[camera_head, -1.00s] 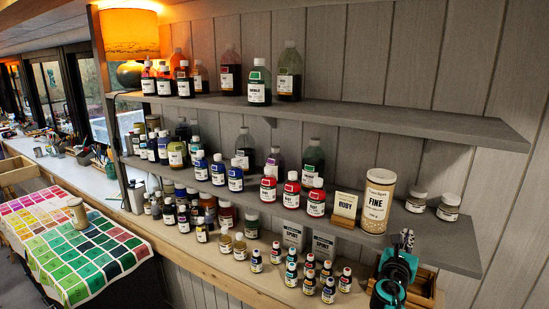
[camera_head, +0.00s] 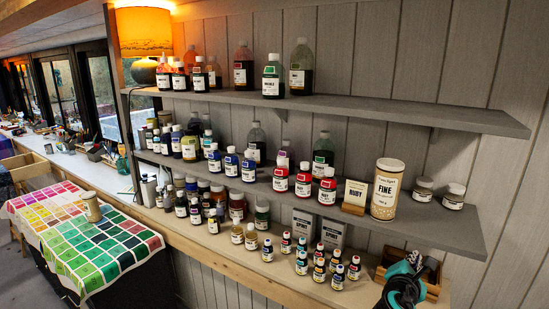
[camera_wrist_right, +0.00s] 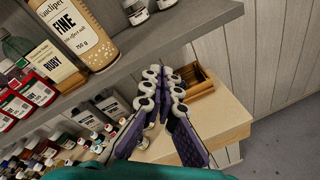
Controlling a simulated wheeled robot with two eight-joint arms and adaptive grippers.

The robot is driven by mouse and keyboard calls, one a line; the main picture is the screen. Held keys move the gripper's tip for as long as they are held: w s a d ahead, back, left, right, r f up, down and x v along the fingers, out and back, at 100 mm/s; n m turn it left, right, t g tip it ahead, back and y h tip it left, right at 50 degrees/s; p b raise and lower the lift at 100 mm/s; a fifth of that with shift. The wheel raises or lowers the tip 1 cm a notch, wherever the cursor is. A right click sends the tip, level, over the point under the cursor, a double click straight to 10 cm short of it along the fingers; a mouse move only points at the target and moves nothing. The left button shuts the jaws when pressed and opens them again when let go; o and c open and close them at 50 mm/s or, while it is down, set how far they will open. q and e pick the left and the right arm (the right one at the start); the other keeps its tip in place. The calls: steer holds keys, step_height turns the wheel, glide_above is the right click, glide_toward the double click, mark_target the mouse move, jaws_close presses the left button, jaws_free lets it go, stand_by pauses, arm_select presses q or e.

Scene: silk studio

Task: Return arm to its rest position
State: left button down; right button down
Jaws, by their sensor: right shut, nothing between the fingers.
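My right gripper (camera_head: 424,266) is at the bottom right of the head view, with teal and black parts of my arm below it. It is in front of a small wooden box at the right end of the lower counter. In the right wrist view, its purple and white fingers (camera_wrist_right: 163,82) are together with nothing between them. The wooden box (camera_wrist_right: 198,86) lies beyond the fingertips there. My left gripper is not in view.
Wall shelves (camera_head: 345,108) hold several bottles. The middle shelf's right part carries a FINE jar (camera_head: 386,190), a RUBY card (camera_head: 355,194) and two small jars. Small bottles crowd the lower counter (camera_head: 245,268). A colour-chart cloth (camera_head: 82,240) lies at left.

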steer(key=s+a+f+m+g+y+b, duration=0.5)
steer(key=s+a+f+m+y, duration=0.4)
steer(key=s+a+f+m, duration=0.9)
steer(key=s+f+m+b, duration=0.1)
steer(key=s+f+m, duration=0.1)
steer(key=s+f, duration=0.1)
steer(key=shift+s+a+m, duration=0.3)
steer(key=shift+s+a, duration=0.05)
steer(key=shift+s, duration=0.4)
steer(key=shift+f, duration=0.1)
